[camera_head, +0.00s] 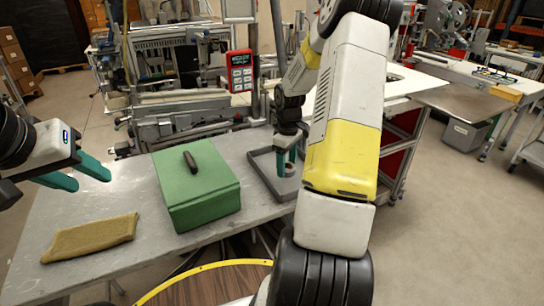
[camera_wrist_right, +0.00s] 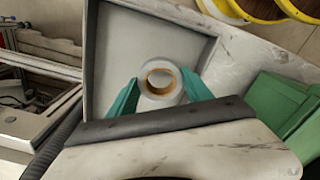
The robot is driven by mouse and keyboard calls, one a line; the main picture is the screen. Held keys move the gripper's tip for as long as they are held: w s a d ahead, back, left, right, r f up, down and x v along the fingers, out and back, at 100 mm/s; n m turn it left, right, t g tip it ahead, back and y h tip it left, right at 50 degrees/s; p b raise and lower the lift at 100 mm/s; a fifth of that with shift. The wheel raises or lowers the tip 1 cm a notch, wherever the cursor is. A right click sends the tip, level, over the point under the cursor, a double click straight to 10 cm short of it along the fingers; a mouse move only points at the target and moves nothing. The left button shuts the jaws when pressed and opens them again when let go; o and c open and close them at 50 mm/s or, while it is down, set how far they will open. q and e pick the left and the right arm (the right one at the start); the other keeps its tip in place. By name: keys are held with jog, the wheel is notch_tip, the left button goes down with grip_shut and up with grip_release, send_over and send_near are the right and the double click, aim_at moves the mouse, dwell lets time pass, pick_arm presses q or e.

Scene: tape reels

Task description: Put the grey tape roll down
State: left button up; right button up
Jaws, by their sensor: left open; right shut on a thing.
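The grey tape roll (camera_wrist_right: 160,97) has a brown core and shows between the teal fingers of my right gripper (camera_wrist_right: 158,95) in the right wrist view. The fingers are shut on it from both sides. It is over or in the grey tray (camera_wrist_right: 206,52); I cannot tell whether it touches the tray floor. In the head view the right gripper (camera_head: 286,165) points down inside the tray (camera_head: 261,173), with my right arm covering the tray's right part. My left gripper (camera_head: 85,176) is open and empty, above the table's left end.
A green box (camera_head: 195,190) with a dark handle stands left of the tray on the grey table (camera_head: 130,185). A folded tan cloth (camera_head: 92,238) lies at the front left. Machinery with a red keypad (camera_head: 240,72) stands behind. A round yellow-rimmed surface (camera_head: 205,285) is in front.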

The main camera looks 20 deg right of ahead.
aim_at(290, 167)
jog(key=w+d, duration=0.2)
jog(key=shift+w+d+f, duration=0.2)
jog(key=shift+d, duration=0.1)
jog(key=shift+f, duration=1.75)
jog(key=shift+f, duration=0.1)
jog(key=o, duration=1.3)
jog(key=shift+o, duration=0.2)
